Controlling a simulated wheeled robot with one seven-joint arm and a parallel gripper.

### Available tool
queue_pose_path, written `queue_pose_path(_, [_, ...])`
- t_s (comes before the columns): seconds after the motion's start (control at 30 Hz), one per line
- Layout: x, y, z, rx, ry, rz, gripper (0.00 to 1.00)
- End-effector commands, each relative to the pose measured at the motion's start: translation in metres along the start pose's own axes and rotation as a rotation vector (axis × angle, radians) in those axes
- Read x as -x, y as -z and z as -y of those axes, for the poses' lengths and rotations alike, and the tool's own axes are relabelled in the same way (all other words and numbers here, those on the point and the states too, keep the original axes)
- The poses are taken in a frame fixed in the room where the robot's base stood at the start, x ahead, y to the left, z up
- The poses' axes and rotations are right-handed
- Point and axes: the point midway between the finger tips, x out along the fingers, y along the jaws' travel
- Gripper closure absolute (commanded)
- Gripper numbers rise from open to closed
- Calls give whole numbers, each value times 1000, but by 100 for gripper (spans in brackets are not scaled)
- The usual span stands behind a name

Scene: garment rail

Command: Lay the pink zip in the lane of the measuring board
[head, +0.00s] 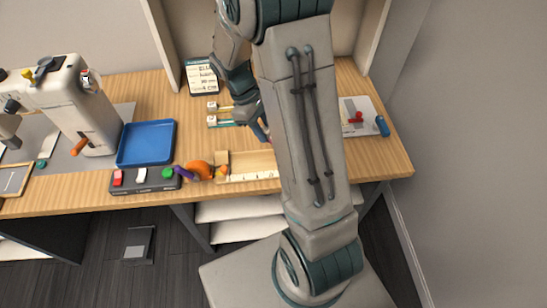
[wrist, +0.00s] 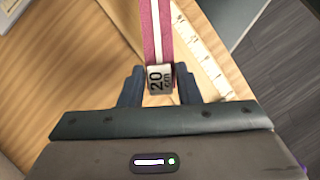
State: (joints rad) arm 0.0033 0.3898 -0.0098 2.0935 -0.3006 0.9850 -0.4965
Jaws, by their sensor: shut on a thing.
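The zip runs straight away from the jaws to the top edge of the picture. The measuring board's pale marked scale (wrist: 205,45) runs slantwise just right of the zip. I cannot tell whether the zip touches the board. In the head view the wooden measuring board (head: 222,159) lies near the table's front edge, its right part hidden by my arm. My gripper (head: 263,131) shows partly behind the arm; the zip is not clear there.
A blue tray (head: 147,143) and a dark strip with coloured pieces (head: 145,181) lie left of the board. An orange ring (head: 200,169) sits close to its left end. A sewing machine (head: 80,108) stands farther left. A white pad (head: 360,117) lies right of my arm.

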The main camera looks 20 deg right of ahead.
Motion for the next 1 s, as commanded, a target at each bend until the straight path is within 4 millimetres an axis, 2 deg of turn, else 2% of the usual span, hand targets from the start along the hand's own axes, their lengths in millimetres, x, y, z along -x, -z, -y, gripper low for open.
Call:
queue_pose_path(0.1, [-2,-29,7,187,-82,-3,92])
queue_pose_path(0.2, [-3,-48,11,319,-136,-2,92])
queue_pose_path(0.4, [-6,-70,17,481,-202,-2,92])
queue_pose_path(0.5, [-6,-72,18,515,-215,-1,92])
queue_pose_path(0.57, [-7,-68,20,524,-217,0,92])
queue_pose_path(0.67, [-11,-50,23,529,-216,2,92])
queue_pose_path(1.0, [-22,28,34,525,-215,1,92])
